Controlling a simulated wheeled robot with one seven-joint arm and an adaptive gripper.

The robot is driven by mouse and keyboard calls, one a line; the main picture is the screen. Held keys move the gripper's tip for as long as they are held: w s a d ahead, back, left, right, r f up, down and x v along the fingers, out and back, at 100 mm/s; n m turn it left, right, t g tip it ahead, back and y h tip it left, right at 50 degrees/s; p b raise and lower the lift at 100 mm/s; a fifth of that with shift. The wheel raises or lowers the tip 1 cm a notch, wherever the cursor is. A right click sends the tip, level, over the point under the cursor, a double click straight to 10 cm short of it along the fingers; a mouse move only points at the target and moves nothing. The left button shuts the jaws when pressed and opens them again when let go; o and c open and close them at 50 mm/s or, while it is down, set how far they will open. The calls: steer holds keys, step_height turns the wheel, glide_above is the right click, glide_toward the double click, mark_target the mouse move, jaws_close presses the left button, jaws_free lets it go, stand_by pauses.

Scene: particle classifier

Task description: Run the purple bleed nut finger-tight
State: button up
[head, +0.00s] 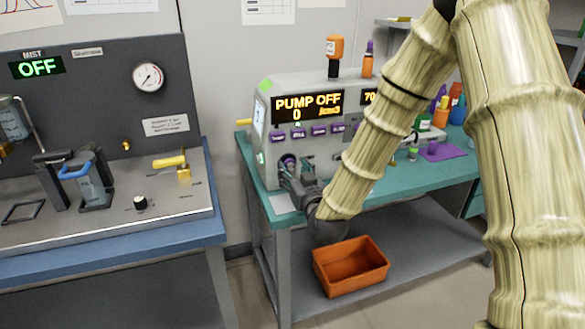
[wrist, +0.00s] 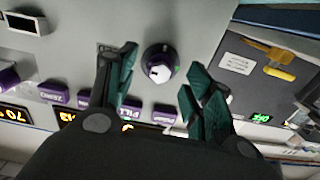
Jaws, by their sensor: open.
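A round knob with a pale face and a purple and black rim (wrist: 159,62) stands out from the grey machine panel in the wrist view. Its purple rim also shows in the head view (head: 288,160). I cannot tell for sure whether it is the bleed nut. My gripper (wrist: 157,88) is open, with its dark green fingertips on either side of the knob's line and nothing held. In the head view my gripper (head: 290,174) is at the panel's lower left, partly covering the knob. Whether the fingers touch it cannot be told. Another purple-ended part (wrist: 8,76) shows at the wrist view's left edge.
The grey machine (head: 310,92) reads PUMP OFF and has a row of purple-labelled buttons. It stands on a teal bench (head: 250,172). An orange bin (head: 350,266) is on the lower shelf. The left blue bench (head: 110,250) carries a dark panel reading OFF. My arm hides the machine's right side.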

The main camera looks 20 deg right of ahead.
steer(key=shift+w, duration=0.8)
steer(key=c, duration=1)
steer(key=shift+c, duration=0.2)
steer(key=shift+m, duration=0.3)
